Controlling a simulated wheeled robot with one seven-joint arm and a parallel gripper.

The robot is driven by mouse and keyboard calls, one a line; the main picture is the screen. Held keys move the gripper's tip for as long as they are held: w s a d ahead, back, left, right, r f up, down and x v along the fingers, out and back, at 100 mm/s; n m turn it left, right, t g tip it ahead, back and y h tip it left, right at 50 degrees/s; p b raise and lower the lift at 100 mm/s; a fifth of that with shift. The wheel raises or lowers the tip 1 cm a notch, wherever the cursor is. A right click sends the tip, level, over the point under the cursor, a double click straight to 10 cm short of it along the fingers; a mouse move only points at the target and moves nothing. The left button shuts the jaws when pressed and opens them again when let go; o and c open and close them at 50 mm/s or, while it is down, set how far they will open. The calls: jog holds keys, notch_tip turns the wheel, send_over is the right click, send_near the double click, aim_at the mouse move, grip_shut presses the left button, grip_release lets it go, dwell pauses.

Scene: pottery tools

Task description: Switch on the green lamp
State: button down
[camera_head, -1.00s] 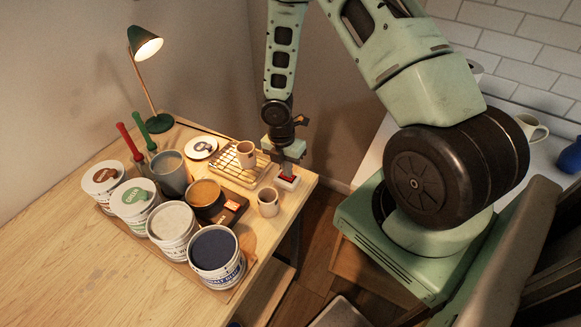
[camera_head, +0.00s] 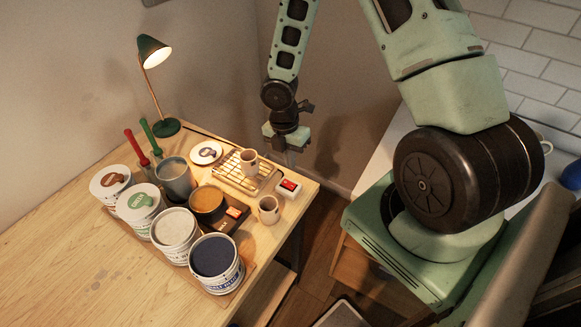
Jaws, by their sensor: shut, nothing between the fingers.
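The green lamp (camera_head: 154,47) stands at the back of the wooden table, and the inside of its shade glows warm white. Its round green base (camera_head: 167,127) rests near the table's back edge. A small white switch box with a red rocker (camera_head: 289,186) lies near the table's right edge. My gripper (camera_head: 291,164) points down with its fingers shut and empty. It appears just behind and above the switch box, apart from it. The fingertips are small and dark in this view.
A wire rack (camera_head: 245,178) with a small cup (camera_head: 249,162) is left of the switch box. Another cup (camera_head: 269,209) stands in front of it. Several glaze tubs, including a blue one (camera_head: 216,257), crowd the table's middle. The table's left part is clear.

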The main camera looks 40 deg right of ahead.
jog(key=r, duration=0.5)
jog(key=shift+s+d+r, duration=0.2)
jog(key=shift+s+r, duration=0.1)
jog(key=shift+s, duration=0.1)
jog(key=shift+a, duration=0.1)
jog(key=s+a+r+m+b, duration=0.1)
jog(key=s+a+m+b, duration=0.6)
jog(key=a, duration=0.4)
jog(key=s+a+r+m+t+y+b, duration=0.1)
jog(key=s+a+r+m+b, duration=0.1)
jog(key=s+a+m+b, duration=0.4)
jog(key=s+a+b, duration=0.1)
jog(key=s+a, duration=0.3)
jog(key=a, duration=0.1)
jog(key=shift+s+r+m, duration=0.2)
jog(key=shift+s+m, duration=0.05)
jog(key=shift+m, duration=0.15)
